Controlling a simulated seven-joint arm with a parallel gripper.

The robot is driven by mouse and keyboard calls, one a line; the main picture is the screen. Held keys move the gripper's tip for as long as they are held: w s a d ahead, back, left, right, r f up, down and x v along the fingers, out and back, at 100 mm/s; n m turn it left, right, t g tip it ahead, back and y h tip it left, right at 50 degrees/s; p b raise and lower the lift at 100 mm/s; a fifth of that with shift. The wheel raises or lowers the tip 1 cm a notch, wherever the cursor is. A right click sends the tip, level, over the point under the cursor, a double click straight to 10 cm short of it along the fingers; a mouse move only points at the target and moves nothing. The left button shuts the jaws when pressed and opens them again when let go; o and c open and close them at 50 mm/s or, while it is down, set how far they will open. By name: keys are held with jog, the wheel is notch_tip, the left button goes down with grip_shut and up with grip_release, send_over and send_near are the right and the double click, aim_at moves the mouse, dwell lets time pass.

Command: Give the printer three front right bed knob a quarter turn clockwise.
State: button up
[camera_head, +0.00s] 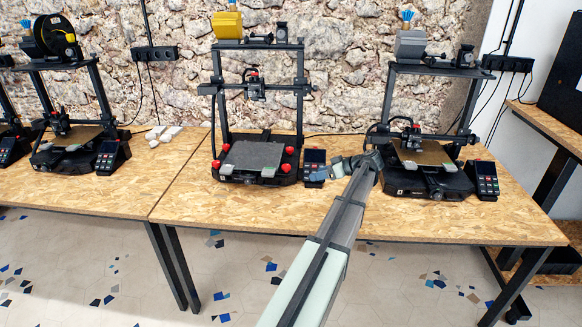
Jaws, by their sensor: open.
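The printer with red bed knobs (218,100) stands near the middle of the picture, third from the left counting the one cut off at the left edge. I take it as printer three, though I read no number on it. Its front right bed knob (286,168) is red and sits at the front right corner of the grey bed (252,155). My gripper (312,176) is open and points left from the end of my arm. It is just right of that knob, by the printer's screen unit, and appears apart from the knob. The fingertips are small, and their exact gap is unclear.
The screen unit (314,158) stands close beside my gripper. Another printer (405,188) stands to the right, partly behind my arm. A further printer (60,160) stands at left, near small white pieces (163,133). The table front (220,222) is clear.

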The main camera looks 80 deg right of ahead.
jog(key=d+r+n+t, duration=0.1)
jog(key=d+r, duration=0.1)
jog(key=d, duration=0.2)
jog(key=n, duration=0.1)
send_near(287, 166)
jog(key=shift+t, duration=0.3)
jog(key=x, duration=0.8)
jog(key=shift+s+a+f, duration=0.1)
jog(key=shift+f, duration=0.1)
jog(key=shift+h, duration=0.3)
jog(key=c, duration=1.1)
